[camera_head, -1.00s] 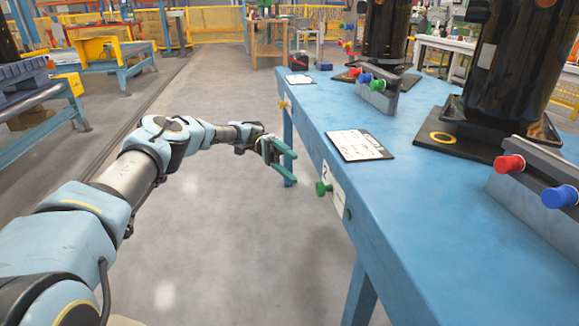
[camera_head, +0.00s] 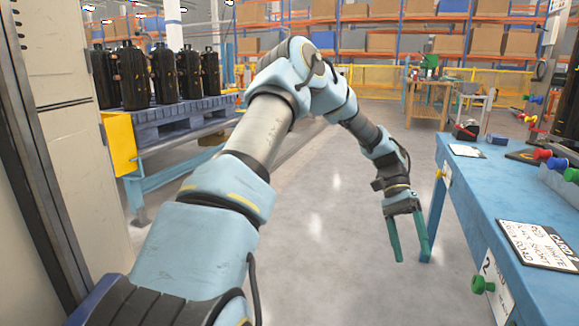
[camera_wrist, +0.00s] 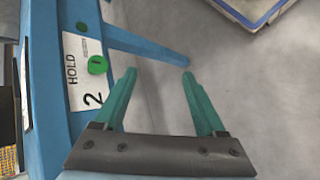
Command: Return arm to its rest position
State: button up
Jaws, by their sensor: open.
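My arm reaches forward from the lower left in the head view, bent at a raised elbow. My gripper (camera_head: 411,250) hangs fingers-down over open floor, left of the blue bench (camera_head: 472,210). Its two green fingers are apart with nothing between them. In the wrist view my gripper (camera_wrist: 170,95) is also open and empty, with grey floor between and beyond the fingers. The bench edge (camera_wrist: 38,95) runs along the left there, with a green knob (camera_wrist: 97,65) and a white "HOLD 2" label (camera_wrist: 75,70). The fingers appear clear of the bench.
A white card (camera_head: 540,243) lies on the bench. Red and blue knobs (camera_head: 556,165) sit at its right. A pallet (camera_head: 180,116) with several black cylinders (camera_head: 132,75) stands at the left behind my arm, beside a pale cabinet (camera_head: 65,140). Floor (camera_head: 335,200) between is free.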

jog(key=s+a+r+n+t, duration=0.15)
jog(key=a+n+t, duration=0.4)
jog(key=a, duration=1.15)
jog(key=s+a+r+n+t, duration=0.1)
jog(key=a+r+n+t, duration=0.35)
jog(key=a, duration=1.25)
notch_tip(320, 180, up, 27)
jog(key=t+p, duration=0.1)
jog(key=p, duration=2.7)
jog(key=shift+d+y, duration=0.2)
jog(key=shift+y, duration=0.1)
